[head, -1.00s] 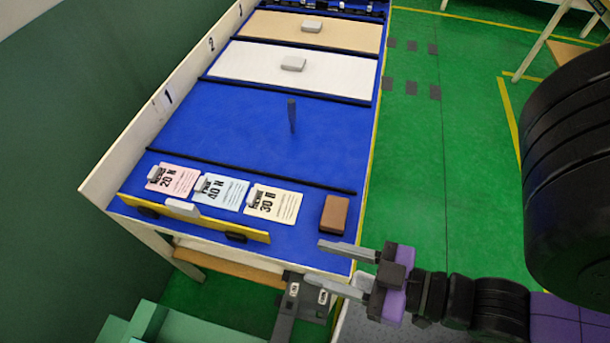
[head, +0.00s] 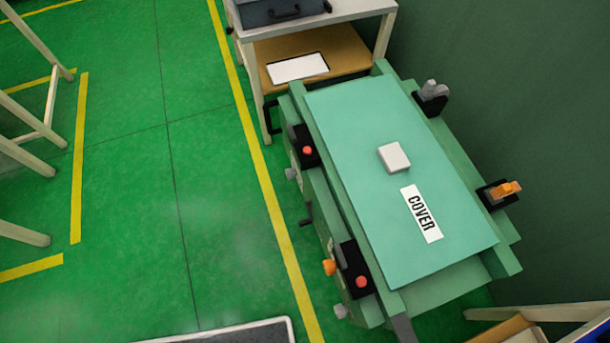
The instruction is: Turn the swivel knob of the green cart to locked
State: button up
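The green cart (head: 460,283) stands at the right, with a flat green cover (head: 345,115) on top that bears a COVER label (head: 421,213) and a light grey block (head: 394,157). An orange knob (head: 329,267) sticks out of the cart's left side near the front. An orange lever (head: 505,189) sits on a black mount at the right edge, and a grey lever (head: 431,89) stands on a black mount farther back. Red buttons on black blocks sit at the left edge (head: 307,150) and nearer me (head: 361,282). I cannot tell which part is the swivel knob or how it is set. My gripper is out of view.
Behind the cart is a table (head: 345,12) with a dark case (head: 280,8) and a wooden lower shelf. A dark green wall rises close on the right. A grey mat (head: 235,333) shows at the bottom.

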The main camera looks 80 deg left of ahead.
aim_at(341, 310)
jog(key=k+l+u, duration=0.15)
jog(key=k+u, duration=0.75)
jog(key=u, duration=0.35)
